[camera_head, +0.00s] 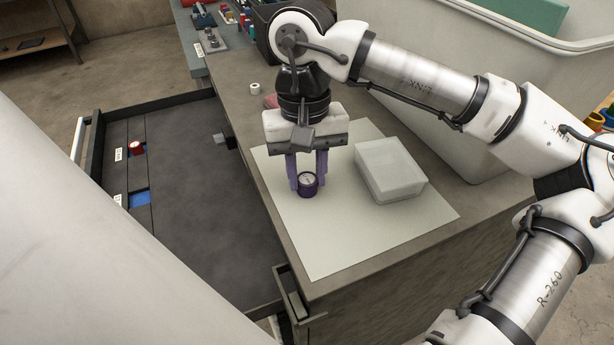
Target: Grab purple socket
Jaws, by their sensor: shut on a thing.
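The purple socket (307,184) is a short round piece with a pale top face, low over the light mat on the worktop. My gripper (307,176) points down from above, with its purple fingers on either side of the socket and shut on it. I cannot tell whether the socket still touches the mat. The lower part of the socket shows between and in front of the fingertips.
A translucent lidded box (391,170) stands on the mat (340,240) just right of my gripper. A large pale bin (470,130) rises behind it. An open drawer (185,190) at left holds a red piece (137,148) and a blue slot (140,200). A white roll (255,88) lies farther back.

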